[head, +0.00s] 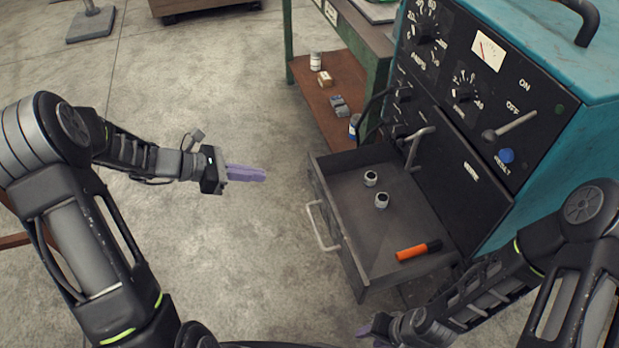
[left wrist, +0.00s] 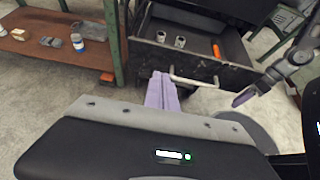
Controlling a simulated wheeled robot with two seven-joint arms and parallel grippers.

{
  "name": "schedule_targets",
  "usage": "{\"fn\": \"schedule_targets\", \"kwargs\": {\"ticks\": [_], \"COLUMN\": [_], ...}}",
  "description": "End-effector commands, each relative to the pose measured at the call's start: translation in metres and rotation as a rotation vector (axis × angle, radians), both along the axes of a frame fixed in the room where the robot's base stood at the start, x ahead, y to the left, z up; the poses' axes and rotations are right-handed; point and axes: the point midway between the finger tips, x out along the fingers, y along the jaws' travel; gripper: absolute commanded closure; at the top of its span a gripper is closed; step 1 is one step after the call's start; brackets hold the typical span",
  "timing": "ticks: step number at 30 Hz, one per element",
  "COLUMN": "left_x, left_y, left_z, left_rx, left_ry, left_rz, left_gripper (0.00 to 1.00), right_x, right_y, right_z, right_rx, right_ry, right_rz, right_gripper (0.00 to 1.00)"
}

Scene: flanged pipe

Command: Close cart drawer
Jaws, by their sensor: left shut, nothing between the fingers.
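The cart drawer (head: 345,229) is pulled out from the teal machine cart (head: 585,75) and stands open. Its front faces left and carries a pale bar handle (head: 318,228). Inside lie two small metal fittings (head: 370,178) and an orange and black tool (head: 412,251). My left gripper (head: 262,174) is shut and empty, in the air to the left of the drawer front, apart from it. In the left wrist view its purple fingers (left wrist: 161,92) appear near the handle (left wrist: 193,79). My right gripper (head: 376,328) is low at the bottom edge, below the drawer; its opening is unclear.
A green-framed workbench (head: 290,45) with a brown lower shelf (head: 330,88) stands behind the drawer, holding small jars and boxes. My right arm lies close to the drawer's near side. The concrete floor left of the drawer is clear.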

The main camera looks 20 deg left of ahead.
Motion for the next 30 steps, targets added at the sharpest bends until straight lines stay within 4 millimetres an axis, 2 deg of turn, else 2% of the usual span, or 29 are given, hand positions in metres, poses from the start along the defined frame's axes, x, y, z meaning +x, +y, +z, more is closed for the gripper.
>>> {"fn": "schedule_targets", "kwargs": {"ticks": [14, 20, 30], "left_x": [0.003, 0.015, 0.047], "left_y": [-0.008, -0.028, -0.078], "left_z": [-0.007, -0.021, -0.055], "left_rx": [0.004, 0.002, 0.004], "left_ry": [0.004, 0.004, 0.004], "left_rz": [-0.004, -0.007, -0.006], "left_gripper": [1.00, 1.00, 1.00], "right_x": [0.000, 0.000, 0.000], "right_y": [0.000, 0.000, 0.000], "right_z": [-0.001, -0.004, -0.009], "right_rx": [-0.001, -0.001, -0.001], "right_ry": [0.001, 0.001, 0.001], "right_rz": [-0.001, -0.001, -0.001], "right_gripper": [0.64, 0.64, 0.64]}}
